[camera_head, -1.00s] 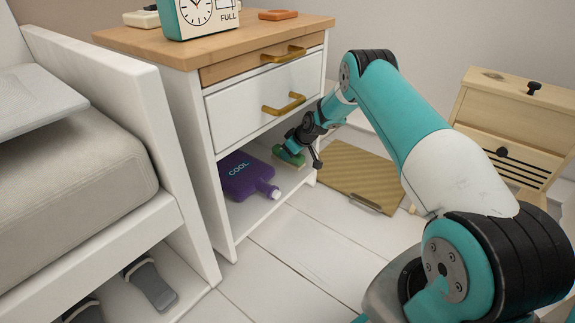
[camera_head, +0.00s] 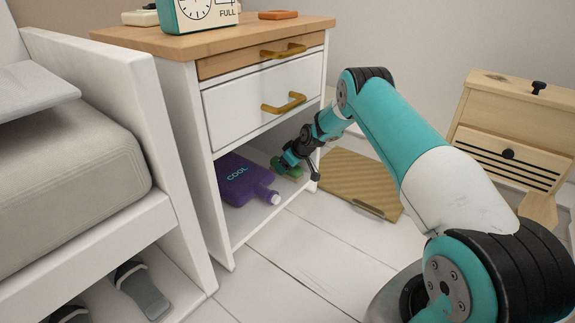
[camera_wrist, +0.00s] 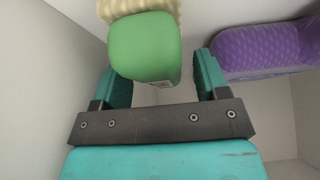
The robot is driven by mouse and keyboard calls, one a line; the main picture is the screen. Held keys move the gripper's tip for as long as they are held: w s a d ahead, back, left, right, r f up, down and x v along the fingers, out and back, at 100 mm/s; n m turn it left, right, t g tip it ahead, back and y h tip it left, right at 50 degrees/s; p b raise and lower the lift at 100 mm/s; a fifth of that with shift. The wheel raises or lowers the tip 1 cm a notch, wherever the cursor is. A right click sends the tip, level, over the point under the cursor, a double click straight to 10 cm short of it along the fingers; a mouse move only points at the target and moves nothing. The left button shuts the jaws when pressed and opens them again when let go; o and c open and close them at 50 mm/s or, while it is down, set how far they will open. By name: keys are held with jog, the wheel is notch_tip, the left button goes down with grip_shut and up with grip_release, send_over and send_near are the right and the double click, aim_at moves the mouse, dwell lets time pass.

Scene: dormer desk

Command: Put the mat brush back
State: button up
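The mat brush, a green block (camera_wrist: 145,48) with cream bristles, is in the nightstand's open lower compartment in the head view, partly hidden by my gripper (camera_head: 287,167). In the wrist view my gripper (camera_wrist: 165,75) has its fingers spread. The brush's end is at the fingertips, with a clear gap to the right finger. It overlaps the left fingertip in the picture; I cannot tell if they touch. The brush appears to rest on the compartment floor.
A purple bottle marked COOL (camera_head: 243,178) lies left of the brush in the compartment. The nightstand's side panels (camera_head: 195,150) and drawer (camera_head: 262,100) bound the space. A tan mat (camera_head: 358,180) lies on the floor at right, and a wooden cabinet (camera_head: 510,130) stands beyond.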

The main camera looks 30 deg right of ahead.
jog(key=shift+r, duration=0.1)
jog(key=p+v, duration=0.7)
jog(key=v, duration=0.3)
jog(key=shift+r, duration=0.45)
jog(key=shift+s+d+r+p, duration=0.15)
jog(key=shift+s+r+p, duration=0.3)
jog(key=shift+s, duration=0.05)
